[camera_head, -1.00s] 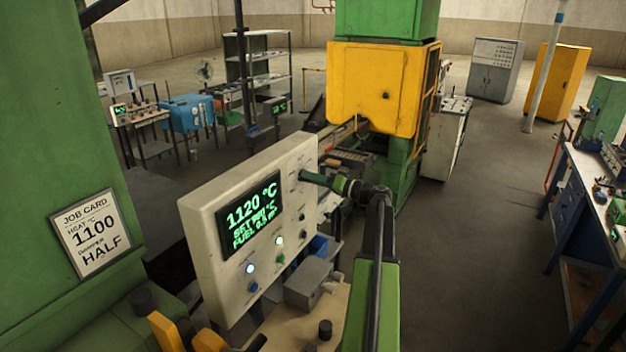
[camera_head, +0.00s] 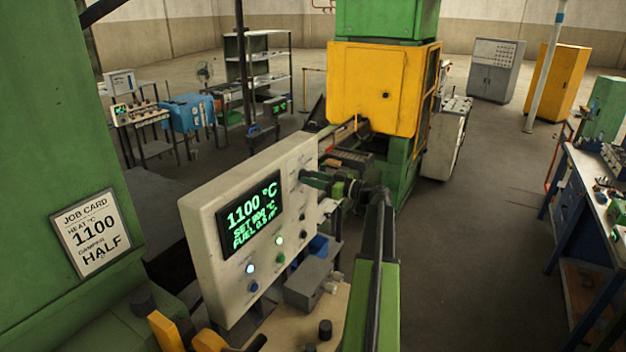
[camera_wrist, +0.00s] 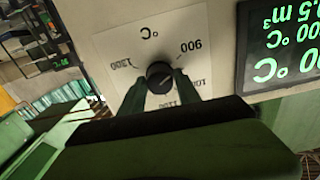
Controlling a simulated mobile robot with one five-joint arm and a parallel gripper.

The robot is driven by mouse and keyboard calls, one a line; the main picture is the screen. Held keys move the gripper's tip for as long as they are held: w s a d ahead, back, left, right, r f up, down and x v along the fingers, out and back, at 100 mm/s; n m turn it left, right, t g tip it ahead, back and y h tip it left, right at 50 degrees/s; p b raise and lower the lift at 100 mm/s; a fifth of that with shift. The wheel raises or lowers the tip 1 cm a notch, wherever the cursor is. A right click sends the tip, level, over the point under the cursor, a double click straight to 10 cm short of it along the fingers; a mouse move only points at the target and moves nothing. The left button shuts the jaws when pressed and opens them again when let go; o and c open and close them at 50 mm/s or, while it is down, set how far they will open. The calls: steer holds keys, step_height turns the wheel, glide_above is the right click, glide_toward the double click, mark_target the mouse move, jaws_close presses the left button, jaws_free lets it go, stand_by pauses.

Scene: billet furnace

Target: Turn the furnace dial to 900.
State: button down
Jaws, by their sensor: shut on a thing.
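The furnace dial (camera_wrist: 160,74) is a round black knob on a white scale plate (camera_wrist: 118,44). My gripper (camera_wrist: 160,86) is shut on the knob, one green finger on each side. In the head view, my gripper (camera_head: 314,181) reaches the right side of the control panel (camera_head: 205,270) and hides the dial. The display (camera_head: 250,217) reads 1100 °C, with a blurred set line that looks like 900.
A job card (camera_head: 92,233) on the green machine at left reads heat 1100 °C, damper half. Lit buttons and small knobs sit below the display. A grey box (camera_head: 310,283) stands close under my arm. Open floor lies to the right, before the blue workbench (camera_head: 575,220).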

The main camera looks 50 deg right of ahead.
stand_by(0.3)
steer(key=c, duration=0.9)
jaws_free()
steer(key=shift+o, duration=0.2)
steer(key=shift+s, duration=0.1)
steer(key=v, duration=1.7)
steer(key=shift+s+f, duration=0.1)
